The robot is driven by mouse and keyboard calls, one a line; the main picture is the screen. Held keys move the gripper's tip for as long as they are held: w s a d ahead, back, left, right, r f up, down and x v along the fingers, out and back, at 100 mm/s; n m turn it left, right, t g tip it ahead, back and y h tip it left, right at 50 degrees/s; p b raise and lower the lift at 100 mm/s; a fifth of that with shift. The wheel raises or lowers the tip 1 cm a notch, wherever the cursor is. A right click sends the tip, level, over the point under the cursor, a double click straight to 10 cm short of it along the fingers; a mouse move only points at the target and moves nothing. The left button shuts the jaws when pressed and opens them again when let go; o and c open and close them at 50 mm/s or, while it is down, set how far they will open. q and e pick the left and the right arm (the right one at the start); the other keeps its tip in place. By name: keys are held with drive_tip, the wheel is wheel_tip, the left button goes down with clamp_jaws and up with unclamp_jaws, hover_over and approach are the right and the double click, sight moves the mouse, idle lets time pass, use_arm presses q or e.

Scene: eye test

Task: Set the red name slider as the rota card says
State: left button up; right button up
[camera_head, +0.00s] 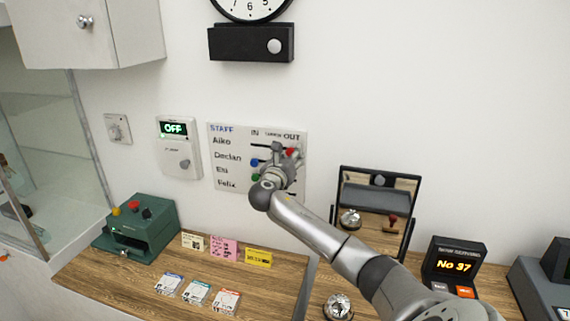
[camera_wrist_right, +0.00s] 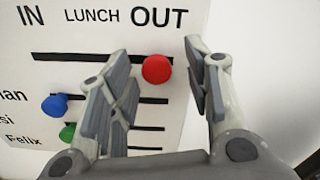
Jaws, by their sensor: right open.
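The staff board (camera_head: 226,133) hangs on the wall with names Aiko, Declan, Elsi or similar, and Felix, and columns IN, LUNCH and OUT. The red slider (camera_wrist_right: 156,69) is on the top slot, at its OUT end; it also shows in the head view (camera_head: 290,152). My right gripper (camera_wrist_right: 160,58) is open in front of the board, one finger on each side of the red knob; contact cannot be told. The blue slider (camera_wrist_right: 55,105) and green slider (camera_wrist_right: 68,132) sit toward IN. Small cards stand on the counter, including a pink one (camera_head: 223,248); their text is unreadable. My left gripper is out of view.
A panel reading OFF (camera_head: 180,148) is left of the board. A mirror (camera_head: 378,212) stands to its right, with a bell (camera_head: 338,306) in front. A green machine (camera_head: 137,226), flat cards (camera_head: 197,292) and a No 37 display (camera_head: 454,266) occupy the counter.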

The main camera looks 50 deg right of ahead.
drive_tip(key=v, duration=1.1)
drive_tip(key=shift+s, duration=0.25)
drive_tip(key=shift+a, duration=0.1)
